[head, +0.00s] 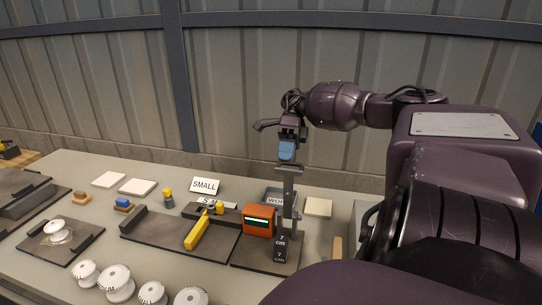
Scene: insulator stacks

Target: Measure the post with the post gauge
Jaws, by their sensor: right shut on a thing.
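The post gauge (289,190) looks like a grey upright with a blue grip at its top, on a dark base plate (250,258). My right gripper (289,138) is above the base, shut on the blue grip (287,151). A black block (280,249) marked "7 cm" stands upright at the foot of the grey upright. I cannot tell whether the block and upright touch, or which piece is the post. An orange box (259,221) with a lit green display is just left of the upright. My left gripper is not in view.
A dark tray with a yellow-handled tool (197,232) lies left of the orange box. White ribbed insulators (116,282) line the front edge. Pale pads (138,187) lie at the back left. My right arm hides the table's right side.

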